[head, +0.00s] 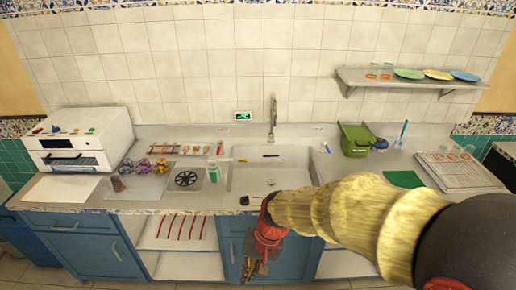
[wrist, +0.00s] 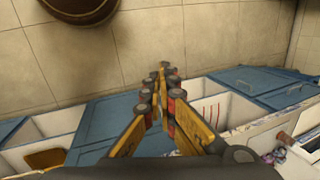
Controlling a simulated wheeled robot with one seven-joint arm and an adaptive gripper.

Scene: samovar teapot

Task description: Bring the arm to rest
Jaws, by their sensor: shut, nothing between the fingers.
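My arm reaches in from the lower right of the head view, with yellow textured links and a red wrist. My gripper (head: 250,269) hangs down in front of the blue cabinet door (head: 285,258) below the sink. In the wrist view the two yellow-and-grey fingers of my gripper (wrist: 162,74) come together at their tips, with nothing between them. Tiled floor (wrist: 215,40) shows beyond the tips. My arm hides part of the counter's right front and the cabinets below it.
The sink (head: 290,179) is set in the counter, with a tap (head: 273,118) behind it. A white oven (head: 82,141) stands at left, a green container (head: 356,139) and dish rack (head: 462,171) at right. Open shelves (head: 180,233) lie left of my gripper.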

